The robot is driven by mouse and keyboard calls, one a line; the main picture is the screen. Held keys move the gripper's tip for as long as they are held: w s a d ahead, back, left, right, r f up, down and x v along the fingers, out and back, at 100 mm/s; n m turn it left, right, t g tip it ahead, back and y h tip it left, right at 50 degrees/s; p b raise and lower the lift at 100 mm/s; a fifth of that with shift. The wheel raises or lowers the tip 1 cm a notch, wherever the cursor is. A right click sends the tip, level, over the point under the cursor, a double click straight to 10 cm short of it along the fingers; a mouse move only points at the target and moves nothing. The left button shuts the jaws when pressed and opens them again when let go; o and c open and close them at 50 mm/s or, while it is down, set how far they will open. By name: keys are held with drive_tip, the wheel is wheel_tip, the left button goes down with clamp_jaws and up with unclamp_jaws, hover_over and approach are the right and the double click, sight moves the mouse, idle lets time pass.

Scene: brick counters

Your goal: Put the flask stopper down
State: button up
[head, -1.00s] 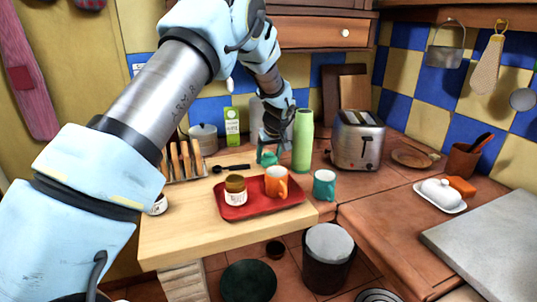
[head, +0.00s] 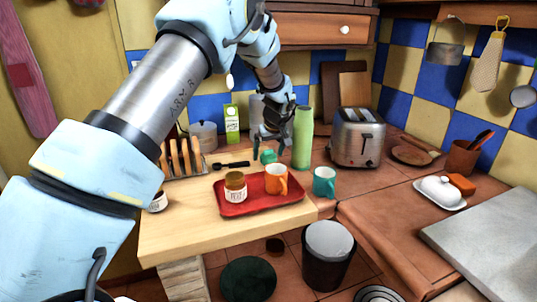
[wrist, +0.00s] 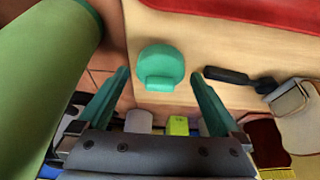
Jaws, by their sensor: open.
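The flask stopper (head: 268,156) is a small teal-green cap resting on the light wooden counter, behind the red tray and left of the green flask (head: 303,138). In the wrist view the stopper (wrist: 160,66) lies beyond and between my two teal fingertips, with gaps on both sides. My gripper (head: 270,145) is open and empty, close above the stopper; its fingers (wrist: 159,74) are spread wide. The flask (wrist: 45,60) also fills the left side of the wrist view, upright in the head view. Whether its mouth is open cannot be told.
A red tray (head: 256,209) holds a jar (head: 235,188) and an orange mug (head: 276,180). A teal mug (head: 324,182) and a toaster (head: 357,138) stand to the right. A black spoon (head: 232,165) and a toast rack (head: 183,160) are to the left.

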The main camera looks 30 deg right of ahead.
drive_tip(key=d+b+v, duration=0.1)
drive_tip(key=b+v, duration=0.2)
drive_tip(key=v, duration=0.8)
drive_tip(key=a+g, duration=0.1)
drive_tip(key=a, duration=2.2)
drive_tip(key=s+a+f+g, duration=0.1)
drive_tip(key=s+a+f, duration=0.1)
drive_tip(key=s+a, duration=0.5)
drive_tip(key=s+a+f, duration=0.2)
drive_tip(key=s+a, duration=0.6)
drive_tip(key=a, duration=0.7)
drive_tip(key=shift+s+g, duration=0.2)
drive_tip(key=shift+g, duration=0.2)
